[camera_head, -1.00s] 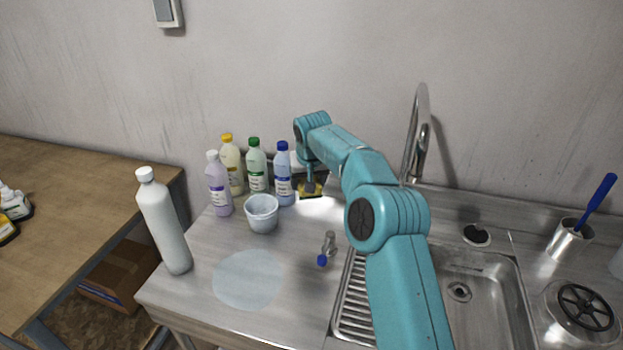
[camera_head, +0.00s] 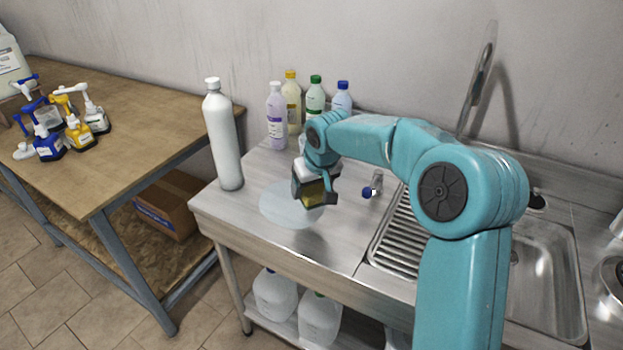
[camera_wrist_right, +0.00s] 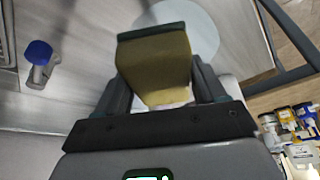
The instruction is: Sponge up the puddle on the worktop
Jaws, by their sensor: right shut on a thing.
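The puddle (camera_head: 284,203) is a pale bluish round patch on the steel worktop (camera_head: 258,240), left of the sink; it also shows in the right wrist view (camera_wrist_right: 203,32). My right gripper (camera_head: 317,192) is shut on a yellow sponge with a dark green top layer (camera_wrist_right: 158,65). In the head view the sponge (camera_head: 314,194) is over the puddle's right part. I cannot tell whether it touches the surface. The gripper hides part of the puddle. My left gripper is not in view.
A white bottle (camera_head: 224,140) stands just left of the puddle. Several detergent bottles (camera_head: 277,118) stand behind it by the wall. A wooden table (camera_head: 110,165) with spray bottles is at left.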

